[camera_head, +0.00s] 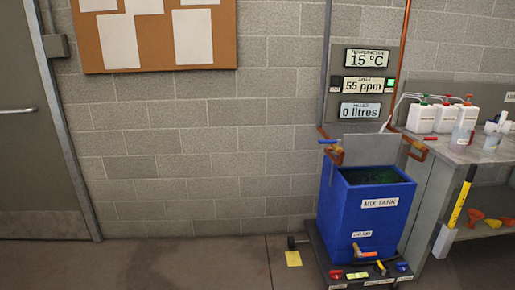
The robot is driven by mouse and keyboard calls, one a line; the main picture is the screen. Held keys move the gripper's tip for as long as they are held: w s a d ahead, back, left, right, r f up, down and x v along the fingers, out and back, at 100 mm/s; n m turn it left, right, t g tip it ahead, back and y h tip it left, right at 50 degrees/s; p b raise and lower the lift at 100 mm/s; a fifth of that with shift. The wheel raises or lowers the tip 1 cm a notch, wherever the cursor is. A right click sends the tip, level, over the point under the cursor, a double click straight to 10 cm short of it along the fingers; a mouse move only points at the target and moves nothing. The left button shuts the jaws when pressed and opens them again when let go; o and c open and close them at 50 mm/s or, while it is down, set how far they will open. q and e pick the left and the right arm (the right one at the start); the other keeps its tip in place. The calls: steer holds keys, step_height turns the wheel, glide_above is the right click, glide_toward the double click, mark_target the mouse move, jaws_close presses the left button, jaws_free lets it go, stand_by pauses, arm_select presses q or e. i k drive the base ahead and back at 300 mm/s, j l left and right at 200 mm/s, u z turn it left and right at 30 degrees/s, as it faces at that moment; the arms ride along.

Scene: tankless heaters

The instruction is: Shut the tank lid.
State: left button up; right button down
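The blue mix tank (346,220) stands against the block wall at the right of the head view. Its top is open and I see its dark green inside (370,175). A grey flat panel (372,147) stands upright at the tank's back edge; it looks like the lid, raised. Neither of my grippers shows in this view.
A workbench (478,151) with white jugs (443,117) stands to the right. A yellow-handled tool (460,205) hangs at its side. Pedals lie at the tank's foot. Floor to the left is clear.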

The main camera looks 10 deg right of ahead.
mark_target(365, 149)
steer(key=i, duration=0.75)
steer(key=i+j+z, duration=0.1)
steer(key=i, duration=0.7)
steer(key=i+j+z, duration=0.1)
steer(key=i, duration=0.65)
